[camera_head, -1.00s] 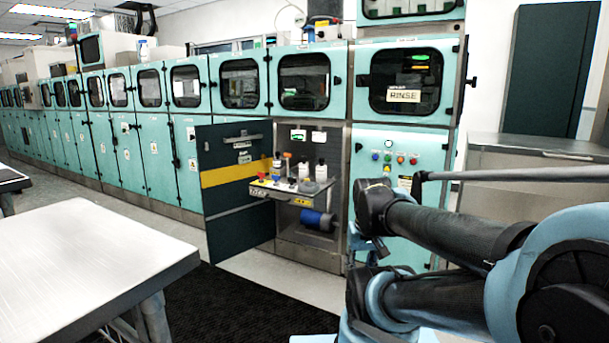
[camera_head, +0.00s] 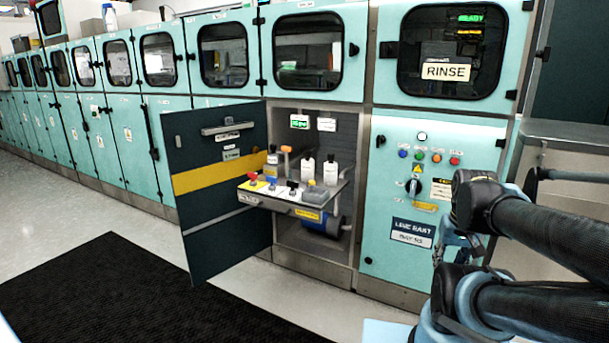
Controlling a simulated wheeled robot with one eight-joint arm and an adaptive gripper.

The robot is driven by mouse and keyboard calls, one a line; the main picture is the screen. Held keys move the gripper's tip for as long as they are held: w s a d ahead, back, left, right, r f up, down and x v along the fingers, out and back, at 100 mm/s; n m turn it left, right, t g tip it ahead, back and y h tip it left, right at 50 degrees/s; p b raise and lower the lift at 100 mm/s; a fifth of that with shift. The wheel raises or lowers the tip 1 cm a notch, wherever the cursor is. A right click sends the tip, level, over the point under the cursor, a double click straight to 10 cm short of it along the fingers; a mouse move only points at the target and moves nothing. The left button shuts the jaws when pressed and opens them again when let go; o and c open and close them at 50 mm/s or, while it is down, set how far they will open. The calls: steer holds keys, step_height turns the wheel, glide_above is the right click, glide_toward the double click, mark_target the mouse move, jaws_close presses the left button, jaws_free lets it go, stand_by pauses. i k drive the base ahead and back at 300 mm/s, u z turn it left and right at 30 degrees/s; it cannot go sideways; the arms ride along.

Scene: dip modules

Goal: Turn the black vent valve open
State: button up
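The open cabinet in the middle holds a pull-out shelf (camera_head: 325,206) with small valve handles along its front. One handle with a black top (camera_head: 292,186) stands near the shelf's middle; it may be the black vent valve, but its setting is too small to read. My folded arm (camera_head: 540,225) covers the lower right. My gripper is not clearly visible, and no part of my arm appears to touch the valves.
The dark cabinet door (camera_head: 222,200) with a yellow stripe stands open, sticking out left of the shelf. White bottles (camera_head: 330,170) and a grey box (camera_head: 315,194) share the shelf. A blue cylinder (camera_head: 328,226) lies below. A black floor mat (camera_head: 130,290) and bare floor lie in front.

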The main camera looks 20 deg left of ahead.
mark_target(292, 184)
steer(key=u, duration=0.35)
steer(key=i, duration=0.9)
steer(key=u, duration=0.45)
